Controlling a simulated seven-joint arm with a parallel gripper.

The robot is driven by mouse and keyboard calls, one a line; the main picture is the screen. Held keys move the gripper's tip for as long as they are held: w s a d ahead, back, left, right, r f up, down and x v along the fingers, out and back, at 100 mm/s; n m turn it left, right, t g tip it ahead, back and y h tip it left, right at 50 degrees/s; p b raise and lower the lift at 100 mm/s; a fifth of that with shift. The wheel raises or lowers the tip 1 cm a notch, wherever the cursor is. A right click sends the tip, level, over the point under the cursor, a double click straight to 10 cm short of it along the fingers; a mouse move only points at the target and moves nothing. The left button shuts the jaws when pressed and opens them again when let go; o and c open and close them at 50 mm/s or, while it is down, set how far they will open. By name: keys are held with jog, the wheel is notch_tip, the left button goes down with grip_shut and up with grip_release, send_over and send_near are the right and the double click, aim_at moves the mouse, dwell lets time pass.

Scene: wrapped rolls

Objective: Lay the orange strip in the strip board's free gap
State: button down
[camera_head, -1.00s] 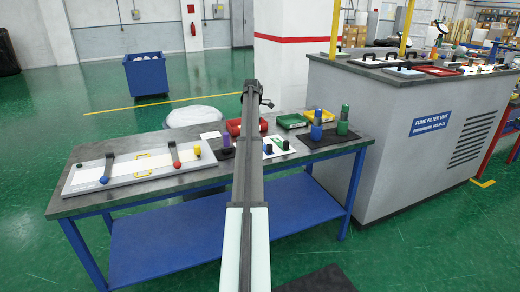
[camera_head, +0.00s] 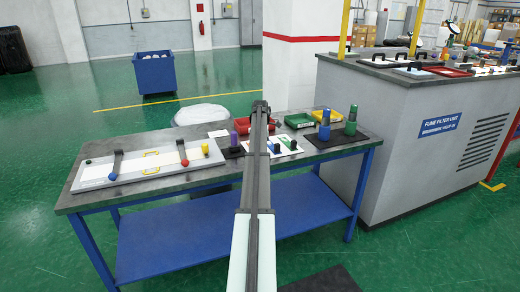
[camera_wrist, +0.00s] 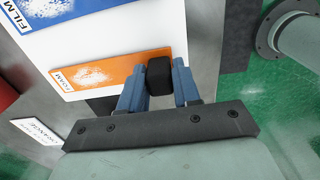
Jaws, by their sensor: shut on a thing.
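In the wrist view the orange strip (camera_wrist: 98,74), labelled FOAM, extends left from my gripper (camera_wrist: 159,78). The two blue fingers are shut on the strip's black knob. The strip overlaps the white strip board (camera_wrist: 130,38) near its lower edge, beside a blue strip (camera_wrist: 35,10) labelled FILM. I cannot tell whether the orange strip touches the board or hangs just above it. In the head view part of the white board (camera_head: 281,151) shows right of my arm, with dark-knobbed strips on it. My gripper and the orange strip are hidden there.
A long white board (camera_head: 140,166) with sliders lies left on the grey table. Blue and green pegs (camera_head: 351,121) stand on a dark mat at right.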

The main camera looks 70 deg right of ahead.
jog(key=c, duration=0.8)
grip_release()
jog(key=shift+f, duration=0.1)
notch_tip(320, 180, up, 12)
